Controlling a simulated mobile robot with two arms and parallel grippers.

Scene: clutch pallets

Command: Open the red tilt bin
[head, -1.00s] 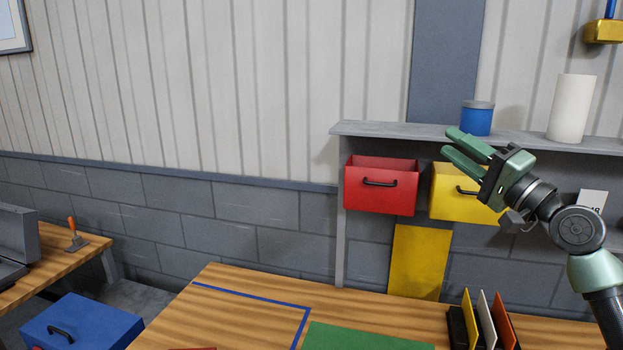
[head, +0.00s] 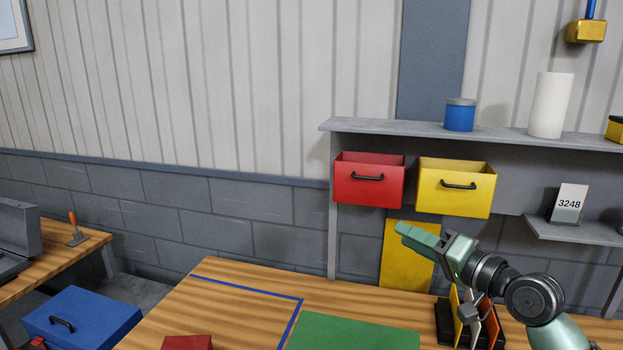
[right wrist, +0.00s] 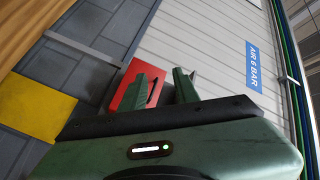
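The red tilt bin (head: 365,194) hangs under the grey wall shelf, left of a yellow bin. It has a black bar handle (head: 368,177) on its front, and some of its inside shows above the front edge. My right gripper (head: 402,230) is below and to the right of the red bin, apart from it, fingers pointing left. In the right wrist view the red bin (right wrist: 124,97) is beyond the fingers, partly hidden by them. The two fingers of my right gripper (right wrist: 164,86) stand apart with nothing between them. My left gripper is not in view.
The yellow bin (head: 455,196) hangs beside the red one. The shelf (head: 400,132) above carries a blue can (head: 460,115) and a white roll (head: 549,105). Below are the wooden bench (head: 230,290) and upright coloured boards in a rack (head: 444,322).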

